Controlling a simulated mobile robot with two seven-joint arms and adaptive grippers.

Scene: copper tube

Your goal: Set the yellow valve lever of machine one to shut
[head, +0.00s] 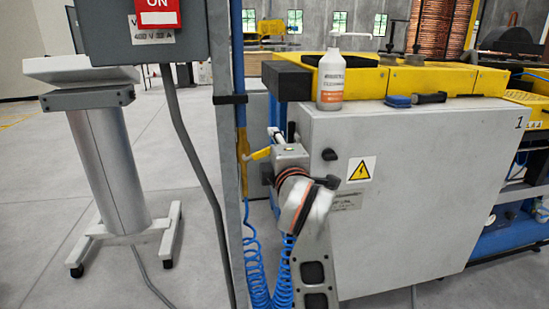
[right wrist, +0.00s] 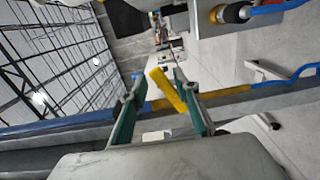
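The yellow valve lever (head: 262,153) is beside the blue and yellow upright pipe, left of the grey cabinet of machine one (head: 420,190), which bears a "1". It slants, its left end lower in the head view. In the right wrist view the lever (right wrist: 168,90) lies aslant between the two fingers of my right gripper (right wrist: 160,80). The fingers stand apart, with gaps beside the lever; I cannot tell whether one touches it. In the head view my right gripper (head: 282,134) is at the cabinet's left edge, partly hidden by its wrist. My left gripper is out of view.
A grey post (head: 229,150) and a switch box (head: 145,30) stand close on the left. A blue coiled hose (head: 256,265) hangs below the pipe. Open floor lies left.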

